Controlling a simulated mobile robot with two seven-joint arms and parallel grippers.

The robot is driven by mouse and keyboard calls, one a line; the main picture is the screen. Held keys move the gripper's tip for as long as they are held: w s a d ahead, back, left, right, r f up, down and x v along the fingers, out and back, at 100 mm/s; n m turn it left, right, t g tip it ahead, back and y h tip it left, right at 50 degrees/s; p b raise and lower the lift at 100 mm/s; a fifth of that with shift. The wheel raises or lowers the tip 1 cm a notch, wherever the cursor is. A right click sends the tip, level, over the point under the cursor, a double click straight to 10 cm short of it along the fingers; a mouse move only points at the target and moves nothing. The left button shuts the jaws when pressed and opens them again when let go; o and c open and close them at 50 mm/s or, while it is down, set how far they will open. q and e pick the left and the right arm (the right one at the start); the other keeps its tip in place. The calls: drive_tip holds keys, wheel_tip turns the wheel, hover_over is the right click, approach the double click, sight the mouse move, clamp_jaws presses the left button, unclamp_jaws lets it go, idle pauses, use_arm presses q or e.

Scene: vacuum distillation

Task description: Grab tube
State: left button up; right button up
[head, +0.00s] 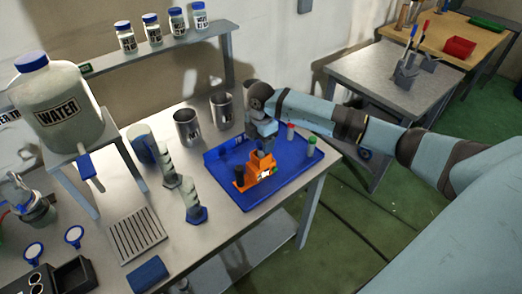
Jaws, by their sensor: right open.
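A blue tray (234,202) lies near the right end of the workbench. A small tube with a red cap (290,132) and one with a green cap (311,148) stand upright at its right side. My right gripper (256,176), orange with dark parts, hangs low over the middle of the tray, left of both capped tubes and apart from them. It is open; its fingertips are small and partly hidden, and I see nothing held. My left gripper is out of view.
Metal beakers (187,128) stand behind the tray. A big water jug (60,108) sits on a stand at left. A slotted rack (134,234) lies at front left. A shelf (165,47) of capped bottles is behind. A grey side table (375,72) stands at right.

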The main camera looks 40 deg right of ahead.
drive_tip(key=shift+f, duration=1.2)
drive_tip(key=c, duration=1)
drive_tip(key=shift+r, duration=0.15)
